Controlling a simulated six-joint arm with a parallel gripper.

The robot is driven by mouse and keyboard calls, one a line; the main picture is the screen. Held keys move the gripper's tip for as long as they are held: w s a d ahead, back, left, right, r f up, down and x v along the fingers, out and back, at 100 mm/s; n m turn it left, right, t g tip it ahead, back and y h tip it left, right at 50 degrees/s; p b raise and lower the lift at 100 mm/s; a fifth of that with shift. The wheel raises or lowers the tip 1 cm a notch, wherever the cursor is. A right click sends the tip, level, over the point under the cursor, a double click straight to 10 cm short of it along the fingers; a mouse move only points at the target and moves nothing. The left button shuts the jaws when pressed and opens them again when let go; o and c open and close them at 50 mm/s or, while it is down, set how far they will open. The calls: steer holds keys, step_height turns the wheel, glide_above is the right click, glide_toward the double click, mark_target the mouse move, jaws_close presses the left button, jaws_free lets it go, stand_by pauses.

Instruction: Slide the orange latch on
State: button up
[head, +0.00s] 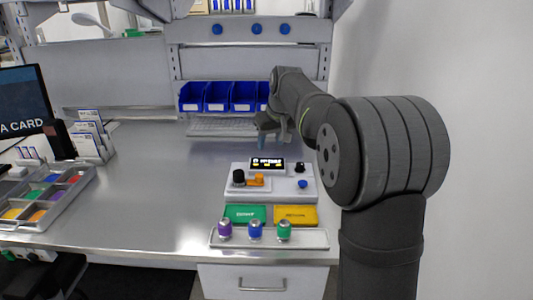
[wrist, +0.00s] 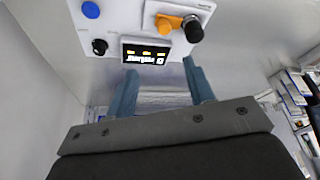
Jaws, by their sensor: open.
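The orange latch (head: 258,179) sits on the top of a white control box (head: 230,192), just right of a black knob (head: 238,176). In the wrist view the orange latch (wrist: 168,23) lies beside the large black knob (wrist: 193,29), near the lit display (wrist: 145,53). My gripper (head: 273,137) is above and behind the box in the head view, apart from the latch. In the wrist view my gripper (wrist: 158,80) is open and empty, its two blue-grey fingers pointing toward the box.
A blue button (head: 303,184) and small black knob (head: 300,168) are on the box's right. Green (head: 245,214) and yellow (head: 295,215) pads and a tray of purple, blue and green capped pieces (head: 255,230) lie in front. Blue bins (head: 217,97) stand behind. The table's middle left is clear.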

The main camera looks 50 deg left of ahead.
steer(key=w+n+g, duration=0.1)
steer(key=w+n, duration=0.1)
steer(key=n, duration=0.1)
glide_toward(259, 175)
steer(key=shift+n, duration=0.3)
steer(key=x, duration=0.8)
steer(key=shift+w+a+f, duration=0.1)
steer(key=shift+f, duration=0.25)
steer(key=shift+c, duration=0.4)
